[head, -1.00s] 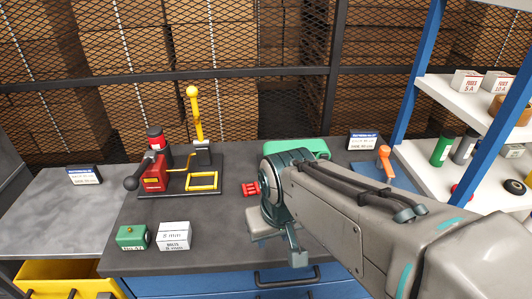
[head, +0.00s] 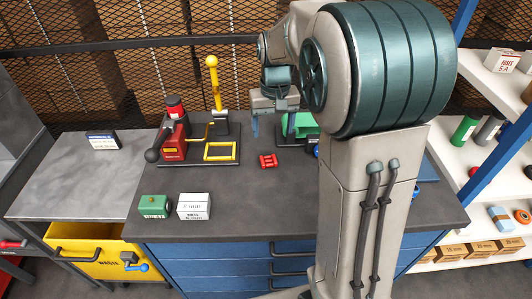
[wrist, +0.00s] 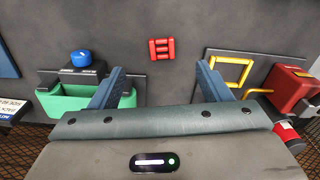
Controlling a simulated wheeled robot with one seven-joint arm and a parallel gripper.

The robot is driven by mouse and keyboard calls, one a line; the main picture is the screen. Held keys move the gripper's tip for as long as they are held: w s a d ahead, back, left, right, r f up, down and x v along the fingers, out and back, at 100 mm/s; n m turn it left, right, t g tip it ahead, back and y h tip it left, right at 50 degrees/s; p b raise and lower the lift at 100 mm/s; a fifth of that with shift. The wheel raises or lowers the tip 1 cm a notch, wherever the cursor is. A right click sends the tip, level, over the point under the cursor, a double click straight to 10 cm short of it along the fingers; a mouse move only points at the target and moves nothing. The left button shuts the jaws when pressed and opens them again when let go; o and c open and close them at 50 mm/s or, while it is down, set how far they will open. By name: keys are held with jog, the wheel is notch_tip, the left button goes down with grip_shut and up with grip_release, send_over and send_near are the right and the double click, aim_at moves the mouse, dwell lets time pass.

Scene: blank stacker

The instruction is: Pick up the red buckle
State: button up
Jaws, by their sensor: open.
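The red buckle (head: 268,160) lies flat on the dark grey bench top (head: 270,205), to the right of the black fixture board. In the wrist view the red buckle (wrist: 162,49) shows near the top middle, beyond the fingertips and roughly between their lines. My gripper (head: 268,128) is above the bench, behind the buckle in the head view. Its two blue fingers are apart and empty, as the wrist view of my gripper (wrist: 160,75) shows. The buckle is apart from both fingers.
The fixture board (head: 185,160) with red and yellow parts stands left of the buckle. A green bin (wrist: 70,103) is on its other side. A green box (head: 154,206) and white box (head: 194,206) sit near the front edge. Bench around the buckle is clear.

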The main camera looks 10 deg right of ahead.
jog(key=w, duration=0.2)
send_over(270, 163)
jog(key=f, duration=0.9)
jog(key=shift+w+p, duration=0.25)
jog(key=shift+p, duration=0.1)
jog(key=shift+s+f+p, duration=0.15)
jog(key=shift+f+p, duration=0.35)
jog(key=shift+f, duration=2.2)
jog(key=c, duration=1.1)
jog(key=shift+o, duration=0.2)
